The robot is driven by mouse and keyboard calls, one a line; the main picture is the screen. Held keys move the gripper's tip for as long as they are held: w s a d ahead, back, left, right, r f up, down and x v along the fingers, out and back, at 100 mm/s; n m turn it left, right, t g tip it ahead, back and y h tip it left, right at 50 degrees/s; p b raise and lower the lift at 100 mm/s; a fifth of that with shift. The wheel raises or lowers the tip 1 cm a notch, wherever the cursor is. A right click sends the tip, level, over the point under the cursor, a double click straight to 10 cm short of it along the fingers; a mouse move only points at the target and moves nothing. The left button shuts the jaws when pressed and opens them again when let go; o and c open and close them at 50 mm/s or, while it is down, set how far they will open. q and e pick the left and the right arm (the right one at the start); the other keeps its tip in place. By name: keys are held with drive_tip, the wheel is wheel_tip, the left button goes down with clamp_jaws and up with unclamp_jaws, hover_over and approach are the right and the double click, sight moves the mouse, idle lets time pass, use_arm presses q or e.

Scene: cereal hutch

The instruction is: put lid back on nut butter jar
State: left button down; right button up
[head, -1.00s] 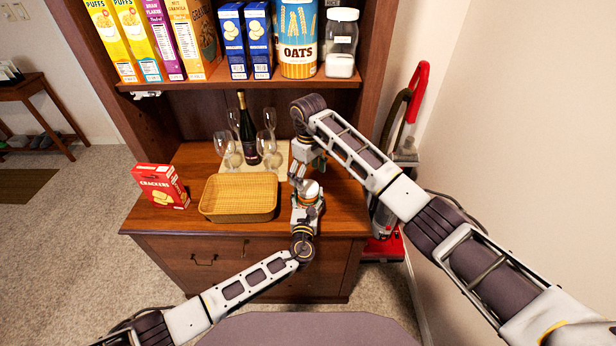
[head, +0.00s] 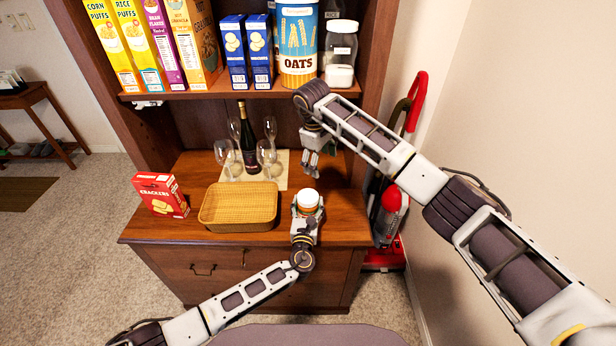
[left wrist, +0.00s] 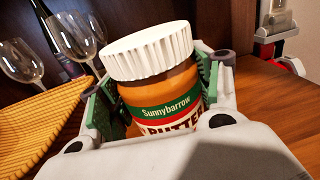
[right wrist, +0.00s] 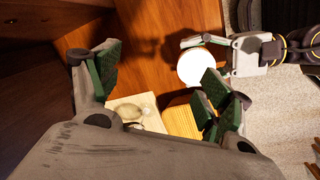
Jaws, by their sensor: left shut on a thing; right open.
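The nut butter jar (left wrist: 168,112) has a green and red label and stands between the fingers of my left gripper (head: 308,207), which is shut on it at the counter's front right. The white ribbed lid (left wrist: 148,52) sits on top of the jar; it also shows in the head view (head: 308,197) and, from above, in the right wrist view (right wrist: 203,68). I cannot tell whether it is screwed tight. My right gripper (head: 312,166) is open and empty, above and behind the jar, apart from the lid.
A wicker basket (head: 238,222) is just left of the jar, with a red cracker box (head: 160,194) beyond it. Wine glasses (head: 225,152) and a dark bottle (head: 248,140) stand behind. The shelf (head: 230,91) with cereal boxes overhangs the back. A red vacuum cleaner (head: 391,215) is at right.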

drive_tip(key=n, duration=0.4)
drive_tip(key=s+f+n, duration=0.1)
drive_tip(key=n, duration=0.4)
drive_tip(key=s+a+f+n, duration=0.1)
drive_tip(key=n, duration=0.4)
drive_tip(key=shift+f+g, duration=0.15)
drive_tip(key=shift+g, duration=0.25)
drive_tip(key=n, duration=0.6)
drive_tip(key=shift+s+a+f+n+y, duration=0.3)
drive_tip(key=shift+s+a+f+y, duration=0.05)
drive_tip(key=shift+s+y, duration=0.05)
drive_tip(key=n, duration=0.3)
drive_tip(key=shift+s+a+f+g, duration=0.1)
drive_tip(key=shift+s+a+g, duration=0.1)
drive_tip(key=shift+g, duration=0.1)
drive_tip(key=n, duration=0.4)
drive_tip(key=shift+s+a, duration=0.1)
drive_tip(key=shift+a, duration=0.15)
drive_tip(key=n, duration=0.5)
drive_tip(key=shift+s+a+n+y, duration=0.15)
drive_tip(key=shift+a+n+y, duration=0.15)
drive_tip(key=n, duration=0.4)
drive_tip(key=shift+a+n, duration=0.15)
drive_tip(key=shift+n, duration=0.25)
drive_tip(key=n, duration=0.4)
drive_tip(key=shift+a+n, duration=0.1)
drive_tip(key=shift+n, duration=0.3)
drive_tip(key=n, duration=0.4)
drive_tip(key=shift+n, duration=0.4)
drive_tip(key=shift+f, duration=0.15)
